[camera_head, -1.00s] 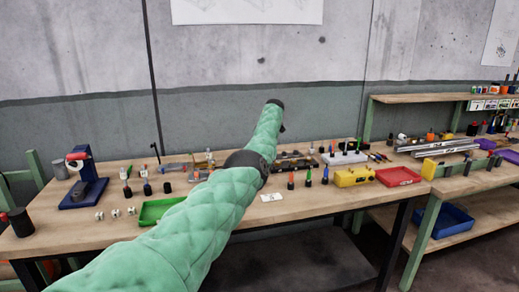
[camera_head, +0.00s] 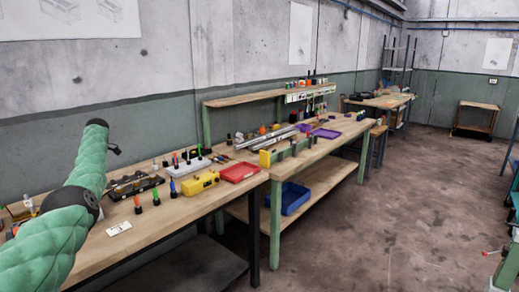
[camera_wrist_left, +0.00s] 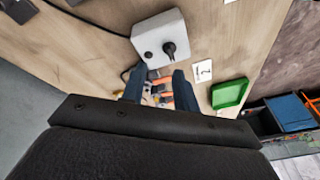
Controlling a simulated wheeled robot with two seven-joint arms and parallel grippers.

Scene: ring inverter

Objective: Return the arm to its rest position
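My left arm (camera_head: 45,240), in a green quilted cover, comes in from the left in the head view and reaches up over the near workbench (camera_head: 150,222). Its black-capped bend (camera_head: 97,123) stands above the bench's back part. In the left wrist view my left gripper (camera_wrist_left: 158,84) has its two dark blue fingers apart. Small orange items (camera_wrist_left: 161,97) show in the gap between them; I cannot tell how far below they lie, and no grip on them is visible. My right arm and right gripper are not in view.
The near bench holds a yellow case (camera_head: 201,182), a red tray (camera_head: 239,172) and several small bottles. A blue bin (camera_head: 289,198) sits on the adjoining bench's lower shelf. A white box (camera_wrist_left: 160,36) and a green tray (camera_wrist_left: 229,93) show in the wrist view. Floor at right is mostly clear.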

